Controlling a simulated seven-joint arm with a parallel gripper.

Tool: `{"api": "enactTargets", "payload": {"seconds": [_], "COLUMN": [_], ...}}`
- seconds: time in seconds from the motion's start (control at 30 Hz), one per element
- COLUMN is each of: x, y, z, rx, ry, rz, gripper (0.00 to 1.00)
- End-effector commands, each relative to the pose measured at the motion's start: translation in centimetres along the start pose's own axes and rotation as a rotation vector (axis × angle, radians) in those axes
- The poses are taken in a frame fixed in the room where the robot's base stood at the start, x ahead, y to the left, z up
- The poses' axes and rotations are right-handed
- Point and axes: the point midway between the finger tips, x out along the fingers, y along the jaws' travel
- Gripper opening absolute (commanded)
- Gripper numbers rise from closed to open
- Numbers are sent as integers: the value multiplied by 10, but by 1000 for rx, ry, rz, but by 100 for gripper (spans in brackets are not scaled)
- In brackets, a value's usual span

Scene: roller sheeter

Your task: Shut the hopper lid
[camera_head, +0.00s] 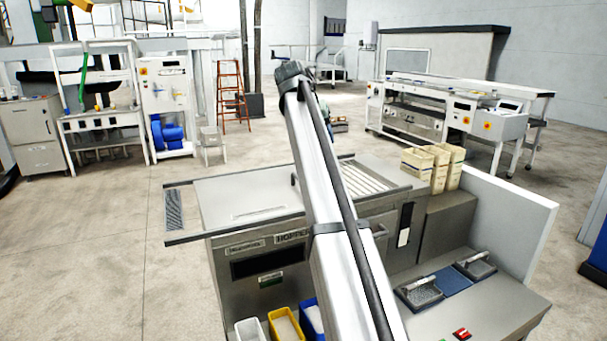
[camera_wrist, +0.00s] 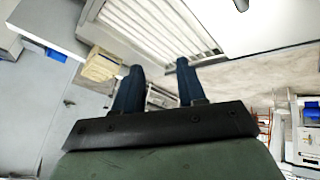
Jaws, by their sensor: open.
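The steel machine (camera_head: 250,260) carries a "HOPPER" label on its front. A flat pale panel (camera_head: 240,190), which looks like the lid, covers the left part of its top. A small dark upright handle (camera_head: 294,181) stands by its right side; a dark piece like it shows at the top edge of the wrist view (camera_wrist: 240,4). Right of the panel, a slatted section (camera_head: 365,180) is uncovered; it also shows in the wrist view (camera_wrist: 150,28). My gripper (camera_wrist: 160,65) is open and empty, its two blue fingers apart, touching nothing visible. My arm hides part of the machine top; the fingers are not visible in the head view.
Rails extend left past the machine, with a grille (camera_head: 174,210) between them. Cream bins (camera_head: 418,162) stand at the right rear corner. A white panel (camera_head: 515,215) and a side counter (camera_head: 480,310) are at right. Coloured tubs (camera_head: 284,326) sit in front. Floor at left is clear.

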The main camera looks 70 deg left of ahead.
Motion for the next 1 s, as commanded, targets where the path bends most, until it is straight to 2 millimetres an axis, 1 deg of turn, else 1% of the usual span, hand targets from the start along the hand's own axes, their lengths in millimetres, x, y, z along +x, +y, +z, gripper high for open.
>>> {"api": "enactTargets", "payload": {"seconds": [0.03, 0.1, 0.2, 0.3, 0.33, 0.4, 0.47, 0.8, 0.9, 1.0], "x": [5, 8, 11, 11, 9, 4, -2, -39, -48, -49], "y": [23, 45, 71, 89, 91, 91, 85, 30, 20, 18], "z": [-1, -1, 0, 4, 6, 9, 13, 35, 40, 42], "rx": [24, 47, 67, 72, 67, 51, 28, -198, -278, -336], "ry": [-11, -25, -45, -67, -72, -82, -91, -118, -111, -100], "rz": [-16, -45, -96, -170, -195, -255, -309, -650, -724, -739], "gripper": [40, 40, 40, 40, 40, 40, 40, 40, 40, 40]}}
